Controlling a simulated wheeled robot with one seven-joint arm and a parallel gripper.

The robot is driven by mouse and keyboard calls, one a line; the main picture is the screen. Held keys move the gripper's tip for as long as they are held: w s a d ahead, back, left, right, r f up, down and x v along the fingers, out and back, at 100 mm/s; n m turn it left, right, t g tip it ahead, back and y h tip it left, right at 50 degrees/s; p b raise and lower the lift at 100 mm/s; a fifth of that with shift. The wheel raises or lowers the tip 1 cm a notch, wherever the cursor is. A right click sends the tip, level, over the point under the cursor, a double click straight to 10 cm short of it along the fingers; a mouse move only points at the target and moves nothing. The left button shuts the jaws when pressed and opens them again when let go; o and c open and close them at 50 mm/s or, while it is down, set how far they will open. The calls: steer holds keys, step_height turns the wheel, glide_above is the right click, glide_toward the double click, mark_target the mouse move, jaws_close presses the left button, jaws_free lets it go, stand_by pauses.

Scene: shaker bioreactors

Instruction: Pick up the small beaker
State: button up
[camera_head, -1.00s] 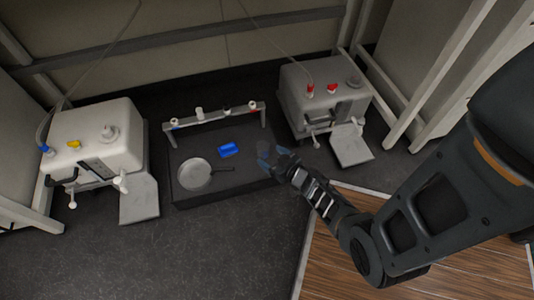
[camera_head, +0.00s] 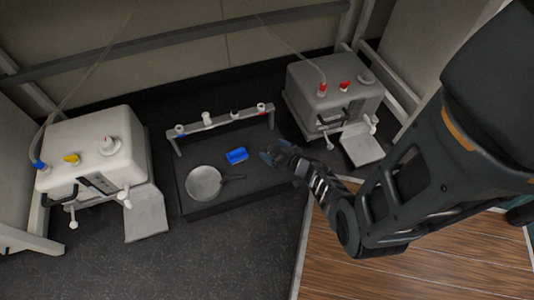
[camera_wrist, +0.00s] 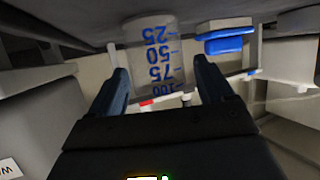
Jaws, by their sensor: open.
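The small beaker (camera_wrist: 152,50) is clear with blue markings 25, 50, 75 and 100. In the wrist view it appears upside down, in the upper middle, just ahead of and between my two fingers. My gripper (camera_wrist: 162,66) is open, with one dark finger on each side of the beaker's lower part in the picture; I cannot tell whether either touches it. In the head view my gripper (camera_head: 273,155) is at the right end of the dark tray area, and the beaker cannot be made out behind the fingers.
A round pan (camera_head: 203,183) lies farther left. A rack (camera_head: 222,121) with several small pieces stands behind.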

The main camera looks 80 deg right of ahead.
steer(key=shift+c, duration=0.3)
steer(key=c, duration=1)
steer(key=shift+r, duration=0.1)
